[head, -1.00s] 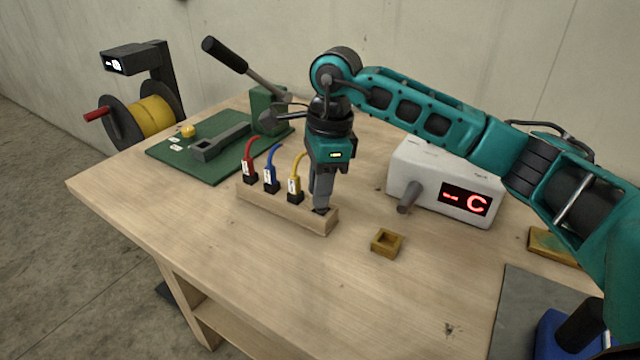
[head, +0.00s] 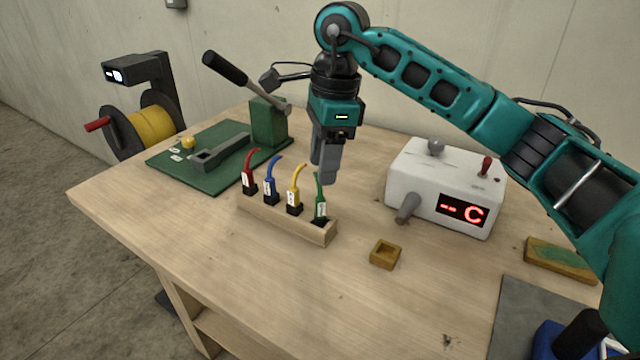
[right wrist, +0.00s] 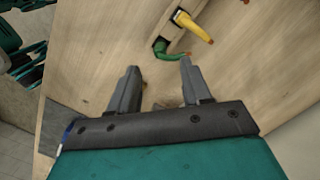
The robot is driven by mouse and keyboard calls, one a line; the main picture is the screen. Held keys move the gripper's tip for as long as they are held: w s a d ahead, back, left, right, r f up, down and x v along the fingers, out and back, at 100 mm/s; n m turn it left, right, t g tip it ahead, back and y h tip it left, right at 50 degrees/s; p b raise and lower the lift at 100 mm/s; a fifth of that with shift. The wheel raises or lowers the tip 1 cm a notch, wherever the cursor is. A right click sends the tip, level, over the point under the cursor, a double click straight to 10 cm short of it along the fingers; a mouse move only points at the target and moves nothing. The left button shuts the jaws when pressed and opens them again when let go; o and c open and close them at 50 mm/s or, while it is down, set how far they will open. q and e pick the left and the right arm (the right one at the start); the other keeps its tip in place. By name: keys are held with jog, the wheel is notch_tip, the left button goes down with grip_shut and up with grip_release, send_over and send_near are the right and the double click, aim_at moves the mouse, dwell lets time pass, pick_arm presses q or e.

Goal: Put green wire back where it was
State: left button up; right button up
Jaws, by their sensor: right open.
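The green wire (head: 320,200) stands upright in the right end slot of the wooden block (head: 287,222), beside the yellow wire (head: 296,190), blue wire (head: 271,182) and red wire (head: 249,176). Each has a white tag. My right gripper (head: 325,178) is open and empty, just above and behind the green wire, apart from it. In the right wrist view the green wire (right wrist: 168,50) lies beyond the open fingertips (right wrist: 160,66), with the yellow wire (right wrist: 195,27) past it. My left gripper is not in view.
A white box (head: 445,185) with a red display and knobs stands to the right. A green lever press (head: 268,122) and a yellow spool (head: 152,122) are at the left.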

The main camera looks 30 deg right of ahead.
jog(key=r, duration=0.5)
jog(key=shift+s+d+r, duration=0.1)
jog(key=shift+d+r, duration=0.1)
jog(key=shift+d, duration=0.1)
